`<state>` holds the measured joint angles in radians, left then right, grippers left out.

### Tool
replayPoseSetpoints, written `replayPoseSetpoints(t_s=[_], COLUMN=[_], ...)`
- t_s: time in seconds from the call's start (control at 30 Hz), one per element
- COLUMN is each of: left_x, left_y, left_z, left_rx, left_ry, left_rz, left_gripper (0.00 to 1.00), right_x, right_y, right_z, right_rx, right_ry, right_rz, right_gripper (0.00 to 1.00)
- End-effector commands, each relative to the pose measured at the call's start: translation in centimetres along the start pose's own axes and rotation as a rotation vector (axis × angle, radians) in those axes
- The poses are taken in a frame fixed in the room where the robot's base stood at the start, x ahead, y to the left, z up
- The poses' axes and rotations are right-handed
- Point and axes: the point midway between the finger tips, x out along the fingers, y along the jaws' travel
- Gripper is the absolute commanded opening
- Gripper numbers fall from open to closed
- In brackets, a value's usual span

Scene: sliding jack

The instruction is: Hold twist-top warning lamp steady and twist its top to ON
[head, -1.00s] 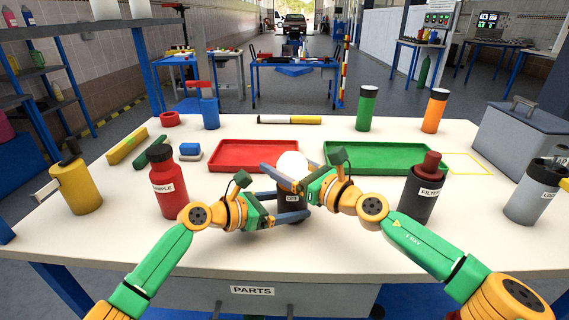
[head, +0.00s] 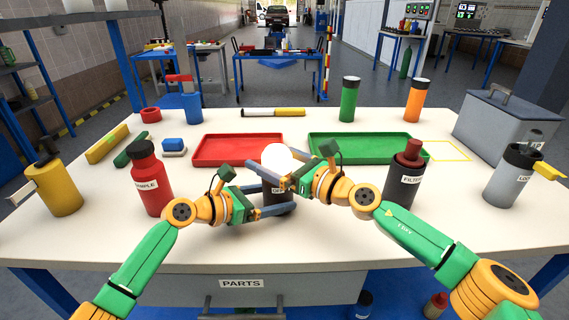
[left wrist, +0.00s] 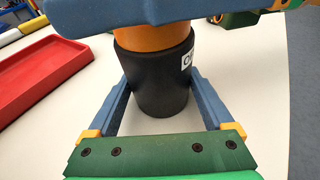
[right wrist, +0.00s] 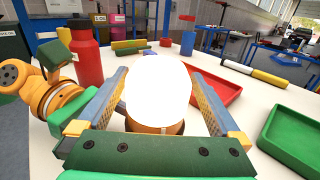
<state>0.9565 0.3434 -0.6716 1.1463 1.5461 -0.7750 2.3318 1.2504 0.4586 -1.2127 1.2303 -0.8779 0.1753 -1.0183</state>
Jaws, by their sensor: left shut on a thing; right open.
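The warning lamp stands upright on the table, with a white globe top (head: 277,156), an orange collar (right wrist: 158,128) and a black base (left wrist: 152,80). My left gripper (head: 279,199) is shut on the black base, one finger on each side. My right gripper (head: 268,174) is above it at the top, open, with its fingers on either side of the globe in the right wrist view (right wrist: 160,82). The arms hide part of the lamp.
A red bottle (head: 150,180) stands left of the lamp and a dark FILTER bottle (head: 403,178) right of it. A red tray (head: 238,150) and a green tray (head: 368,148) lie behind. A grey toolbox (head: 505,125) is at right. The front table strip is mostly clear.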

Motion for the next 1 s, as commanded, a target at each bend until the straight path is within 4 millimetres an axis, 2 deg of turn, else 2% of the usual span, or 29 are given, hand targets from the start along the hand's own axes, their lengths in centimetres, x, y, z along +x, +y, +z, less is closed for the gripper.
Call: replayPoseSetpoints(t_s=[0.3,0.4,0.53,0.87,0.9,0.93,1.0], left_x=[0.0,0.0,0.0,0.0,0.0,0.0,0.0], left_y=[0.0,0.0,0.0,0.0,0.0,0.0,0.0], left_z=[0.0,0.0,0.1,0.1,0.1,0.1,0.1], left_rx=[0.000,0.000,0.000,0.000,0.000,0.000,0.000], left_ry=[-0.001,-0.001,-0.001,-0.002,-0.002,-0.002,-0.002], left_rz=[0.000,0.000,0.001,0.001,0.001,0.001,0.001], left_gripper=[0.41,0.41,0.41,0.41,0.96,1.00,1.00], right_x=[-8.3,-10.0,-10.9,-11.0,-11.0,-11.0,-11.0], right_y=[-0.1,-0.1,0.0,0.0,0.0,0.0,0.0], right_z=[-0.2,-0.2,-0.1,-0.1,-0.1,-0.1,-0.1], right_rx=[0.003,0.004,0.002,0.001,0.001,0.001,0.001], right_ry=[0.004,0.003,0.002,0.001,0.001,0.001,0.001], right_rz=[-0.002,-0.003,0.000,0.001,0.001,0.001,0.001], right_gripper=[1.00,1.00,1.00,1.00,1.00,1.00,1.00])
